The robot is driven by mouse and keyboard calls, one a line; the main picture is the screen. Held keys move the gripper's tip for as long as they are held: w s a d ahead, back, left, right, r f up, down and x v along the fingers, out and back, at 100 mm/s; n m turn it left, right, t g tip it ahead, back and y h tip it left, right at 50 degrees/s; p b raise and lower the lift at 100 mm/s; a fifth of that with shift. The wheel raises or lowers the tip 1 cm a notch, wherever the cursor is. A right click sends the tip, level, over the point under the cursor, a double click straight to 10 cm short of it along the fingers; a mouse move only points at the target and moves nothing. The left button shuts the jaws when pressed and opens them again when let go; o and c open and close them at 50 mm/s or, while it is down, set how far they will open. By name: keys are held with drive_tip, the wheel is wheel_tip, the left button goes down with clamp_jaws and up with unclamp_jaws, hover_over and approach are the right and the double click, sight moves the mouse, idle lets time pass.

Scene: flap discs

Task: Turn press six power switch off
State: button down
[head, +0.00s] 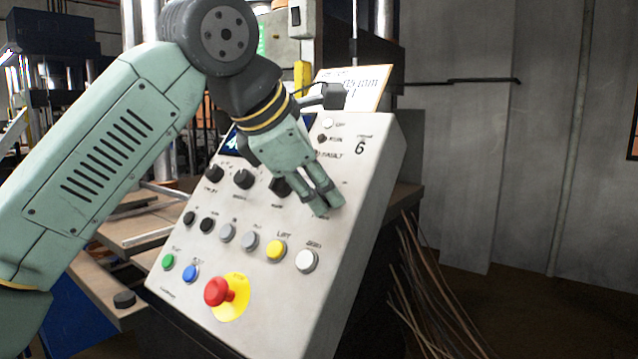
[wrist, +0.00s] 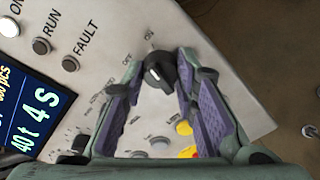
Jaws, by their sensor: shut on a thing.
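The press control panel (head: 352,160) is a tilted light grey box marked 6. My gripper (head: 325,206) reaches down onto its right side, and its fingers hide the switch there in the head view. In the wrist view, a black rotary switch (wrist: 159,70) sits between the purple-padded fingers of my gripper (wrist: 160,82), with ON and OFF printed beside it. The fingers are shut on this switch. A small pale mark shows on the knob; its exact pointing is hard to tell. The ON lamp (wrist: 9,27) glows white, while the RUN lamp (wrist: 41,46) and FAULT lamp (wrist: 70,63) look dark.
Other black knobs (head: 243,179) and several push buttons lie left of and below my gripper. A red emergency stop (head: 217,291) sticks out low on the panel. A white sign (head: 368,84) stands behind the panel.

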drive_tip(key=n, duration=0.4)
drive_tip(key=shift+a+f, duration=0.1)
drive_tip(key=shift+n+h, duration=0.4)
drive_tip(key=shift+n, duration=1.7)
drive_tip(key=c, duration=1.3)
unclamp_jaws()
drive_tip(key=shift+v, duration=3.8)
drive_tip(key=shift+w, duration=0.15)
